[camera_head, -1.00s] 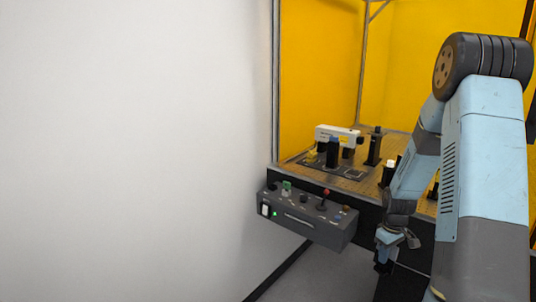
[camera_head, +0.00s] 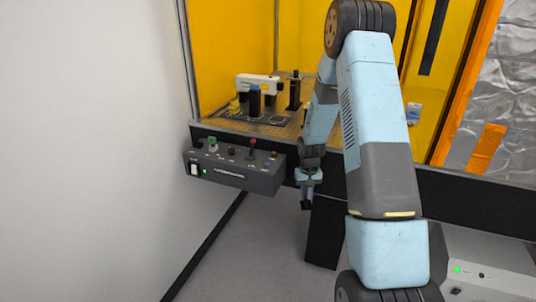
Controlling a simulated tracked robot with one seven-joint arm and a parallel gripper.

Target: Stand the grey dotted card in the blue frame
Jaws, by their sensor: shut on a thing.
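My gripper (camera_head: 306,196) hangs low in front of the bench, just right of the grey control box, with its fingers pointing down. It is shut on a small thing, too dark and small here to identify. I cannot make out the grey dotted card by itself. A small blue-and-white item (camera_head: 413,112) stands on the right part of the bench, right of my arm. I cannot tell whether it is the blue frame. My arm hides the middle of the bench.
A control box (camera_head: 232,172) with knobs and a red-tipped lever juts from the bench front. A white instrument (camera_head: 258,84) and black posts (camera_head: 294,92) stand on the bench (camera_head: 222,119). Yellow panels enclose it. A white wall is left; a grey cabinet (camera_head: 490,268) is lower right.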

